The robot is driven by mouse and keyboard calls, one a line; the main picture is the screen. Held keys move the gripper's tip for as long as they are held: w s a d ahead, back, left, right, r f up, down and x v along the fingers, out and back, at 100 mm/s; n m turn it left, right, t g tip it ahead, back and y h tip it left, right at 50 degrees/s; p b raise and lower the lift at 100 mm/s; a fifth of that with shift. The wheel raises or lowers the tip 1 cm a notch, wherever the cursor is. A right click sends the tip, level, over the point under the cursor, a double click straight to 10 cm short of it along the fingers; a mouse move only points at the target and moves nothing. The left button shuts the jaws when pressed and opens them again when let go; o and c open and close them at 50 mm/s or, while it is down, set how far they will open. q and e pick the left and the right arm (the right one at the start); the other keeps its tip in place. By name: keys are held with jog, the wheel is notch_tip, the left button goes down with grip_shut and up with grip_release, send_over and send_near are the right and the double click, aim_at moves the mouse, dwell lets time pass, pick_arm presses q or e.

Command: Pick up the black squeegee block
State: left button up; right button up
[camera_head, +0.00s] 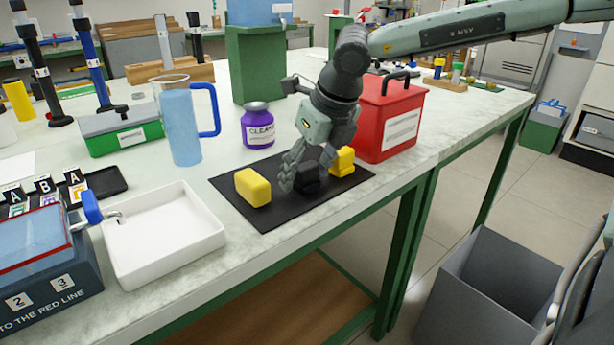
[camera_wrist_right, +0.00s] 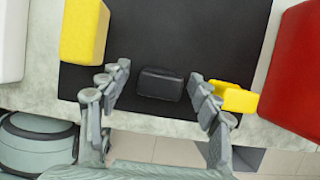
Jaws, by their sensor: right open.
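The black squeegee block (camera_head: 308,181) sits on a black mat (camera_head: 229,189), between a yellow block (camera_head: 253,187) and a smaller yellow piece (camera_head: 343,162). In the right wrist view the black block (camera_wrist_right: 160,84) lies between the fingertips, with gaps on both sides. My right gripper (camera_head: 300,180) reaches down from above and is open around it; its fingers also show in the right wrist view (camera_wrist_right: 158,76). The fingers partly hide the block in the head view. My left gripper is not in view.
A red box (camera_head: 398,120) stands close right of the mat. A white basin (camera_head: 160,235) is at left. The table's front edge (camera_head: 270,248) is close to the mat.

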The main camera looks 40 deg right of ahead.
aim_at(307, 165)
jog(key=c, duration=1.3)
jog(key=shift+o, duration=0.2)
jog(key=shift+r, duration=0.15)
notch_tip(307, 165, up, 4)
jog(key=shift+r, duration=0.1)
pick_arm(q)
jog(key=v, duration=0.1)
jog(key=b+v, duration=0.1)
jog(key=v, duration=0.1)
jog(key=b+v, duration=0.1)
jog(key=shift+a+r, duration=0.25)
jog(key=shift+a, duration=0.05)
pick_arm(e)
jog(key=s+a+r, duration=0.1)
jog(key=a+r, duration=0.5)
jog(key=a, duration=0.5)
jog(key=shift+s+a+r, duration=0.15)
jog(key=shift+a+r, duration=0.15)
jog(key=shift+a, duration=0.05)
